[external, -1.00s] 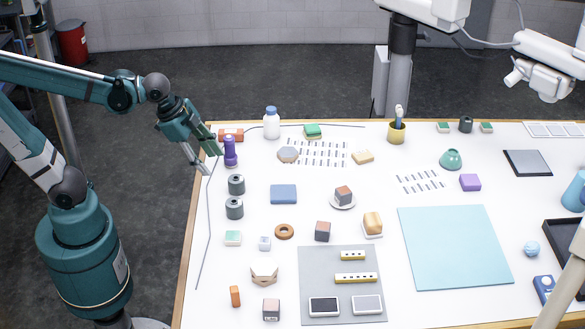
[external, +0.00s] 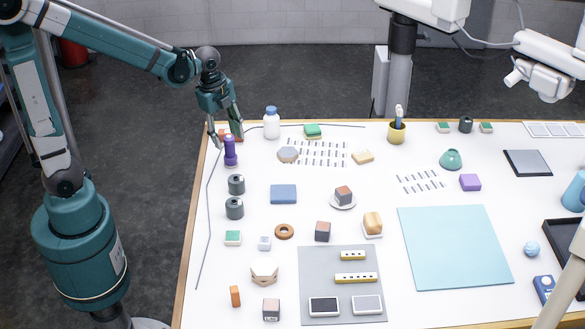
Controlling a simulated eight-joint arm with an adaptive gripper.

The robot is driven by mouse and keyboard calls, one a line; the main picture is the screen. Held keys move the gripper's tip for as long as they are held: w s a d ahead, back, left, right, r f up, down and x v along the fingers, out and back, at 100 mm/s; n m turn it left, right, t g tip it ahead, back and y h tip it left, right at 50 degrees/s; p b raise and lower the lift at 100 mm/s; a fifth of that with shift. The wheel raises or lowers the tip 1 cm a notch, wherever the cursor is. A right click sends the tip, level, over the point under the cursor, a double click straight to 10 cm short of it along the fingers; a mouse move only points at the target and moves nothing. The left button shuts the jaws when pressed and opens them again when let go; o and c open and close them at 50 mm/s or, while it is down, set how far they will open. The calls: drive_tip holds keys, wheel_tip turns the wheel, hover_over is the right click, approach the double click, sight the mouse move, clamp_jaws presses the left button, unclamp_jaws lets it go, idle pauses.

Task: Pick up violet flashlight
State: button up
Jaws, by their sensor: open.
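The violet flashlight (external: 230,152) stands upright near the far left corner of the white table (external: 345,225). My gripper (external: 228,142) points down at its top. The fingers are open, one to the left of the flashlight's upper end and one to the right and behind it. No contact with the flashlight can be made out.
An orange-red block (external: 223,133) lies close behind the fingers. A white bottle with a blue cap (external: 271,123) stands to the right. Two dark grey cylinders (external: 236,184) stand in front of the flashlight. A thin cable (external: 210,205) runs along the left table edge.

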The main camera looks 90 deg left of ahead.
sight(228, 136)
drive_tip(key=a+f+m, duration=0.1)
drive_tip(key=a, duration=0.1)
drive_tip(key=a+f+g+p, duration=0.1)
drive_tip(key=a, duration=0.2)
drive_tip(key=a+f+m+p, duration=0.1)
drive_tip(key=a, duration=0.2)
drive_tip(key=shift+s+a+m+h, duration=0.15)
drive_tip(key=shift+a+m+h, duration=0.05)
drive_tip(key=shift+m+h, duration=0.1)
drive_tip(key=shift+s+a+f+g, duration=0.1)
drive_tip(key=shift+a+f+g, duration=0.25)
drive_tip(key=shift+a, duration=0.2)
drive_tip(key=shift+f, duration=0.2)
drive_tip(key=shift+f, duration=1.15)
drive_tip(key=shift+f, duration=0.15)
drive_tip(key=shift+f, duration=2.45)
drive_tip(key=c, duration=1.1)
